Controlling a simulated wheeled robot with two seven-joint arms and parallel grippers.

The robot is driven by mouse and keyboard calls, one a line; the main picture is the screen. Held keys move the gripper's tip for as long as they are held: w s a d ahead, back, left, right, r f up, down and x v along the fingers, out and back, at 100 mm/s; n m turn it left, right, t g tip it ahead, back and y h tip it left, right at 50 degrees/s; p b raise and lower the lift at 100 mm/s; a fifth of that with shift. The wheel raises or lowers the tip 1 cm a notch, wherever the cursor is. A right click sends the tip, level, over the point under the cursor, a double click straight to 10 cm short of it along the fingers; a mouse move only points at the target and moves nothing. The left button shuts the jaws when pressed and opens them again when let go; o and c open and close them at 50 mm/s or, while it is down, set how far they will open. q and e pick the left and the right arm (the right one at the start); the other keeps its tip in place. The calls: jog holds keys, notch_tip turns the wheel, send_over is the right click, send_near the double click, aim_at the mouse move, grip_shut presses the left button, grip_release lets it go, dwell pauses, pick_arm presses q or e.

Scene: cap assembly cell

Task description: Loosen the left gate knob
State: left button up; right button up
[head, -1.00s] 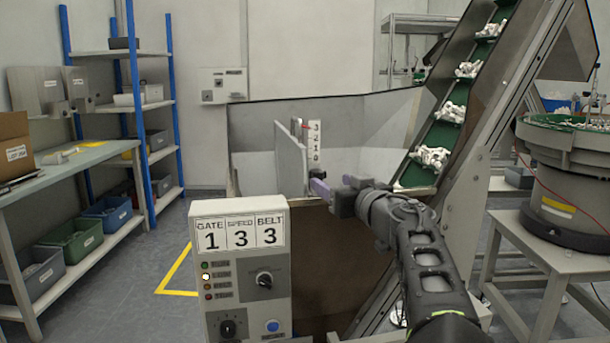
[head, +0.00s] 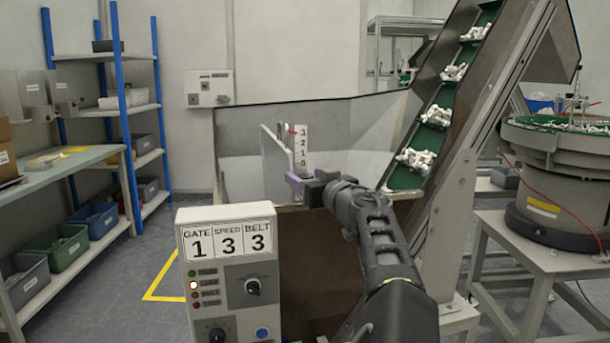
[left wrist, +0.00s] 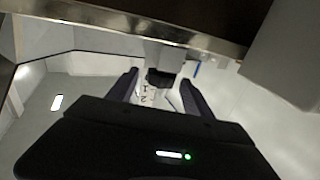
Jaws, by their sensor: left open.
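The gate plate (head: 274,165) stands upright in the hopper beside a white scale strip (head: 303,152) marked 3 to 0. A red pointer (head: 292,131) shows near the top of the scale. My left gripper (head: 295,184) is at the hopper's front edge, just below the scale. In the left wrist view, my left gripper (left wrist: 158,94) is open, its fingers apart. A dark knob (left wrist: 160,78) shows between the fingertips, with scale digits just below it. I cannot tell whether the fingers touch it. The knob is hidden behind the gripper in the head view. My right gripper is out of view.
A control box (head: 228,270) reading GATE 1, SPEED 3, BELT 3 stands front left of the hopper (head: 345,125). The inclined conveyor (head: 436,115), carrying white parts, rises at right. A bowl feeder (head: 565,185) stands on a table further right. The hopper's metal rim (left wrist: 130,24) crosses the wrist view.

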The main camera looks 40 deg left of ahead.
pick_arm(q)
jog(key=shift+w+a, duration=0.25)
jog(key=shift+a, duration=0.3)
grip_shut()
